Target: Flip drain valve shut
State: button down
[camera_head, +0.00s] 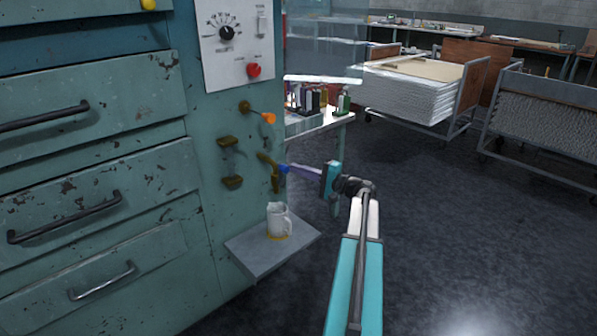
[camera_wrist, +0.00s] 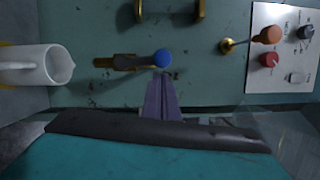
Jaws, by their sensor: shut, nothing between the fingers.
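A brass valve (camera_head: 274,178) with a blue knob (camera_head: 284,169) stands out from the teal cabinet front, above a white jug (camera_head: 279,220). In the wrist view the brass part (camera_wrist: 125,62) lies left of the round blue knob (camera_wrist: 162,57). My gripper (camera_head: 292,170) reaches in from the right, its purple fingers together and empty. In the wrist view the fingertips (camera_wrist: 161,77) are right at the blue knob; I cannot tell whether they touch it. No lettering shows which valve is the drain.
An orange-tipped brass lever (camera_head: 268,118) sits above the valve, below a white dial panel (camera_head: 235,45) with a red knob. Brass brackets (camera_head: 230,181) are to the left. The jug stands on a small grey shelf (camera_head: 262,262). Open floor lies right.

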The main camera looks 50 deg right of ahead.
aim_at(288, 170)
jog(key=shift+a, duration=0.1)
jog(key=a+n+b, duration=0.2)
jog(key=n, duration=0.1)
jog(key=a+n+g+b, duration=0.1)
jog(key=shift+w+r+n+b, duration=0.1)
jog(key=shift+r+n+b, duration=0.2)
jog(key=shift+r+b, duration=0.05)
jog(key=a+f+n+g+h+b, duration=0.2)
jog(key=a+f+n+h+b, duration=0.1)
jog(key=a+n+b, duration=0.4)
jog(key=n+b, duration=0.2)
jog(key=b, duration=0.1)
jog(key=shift+w+f+n+h, duration=0.25)
jog(key=shift+f+n+h, duration=0.15)
jog(key=shift+a+f, duration=0.1)
dwell(0.3)
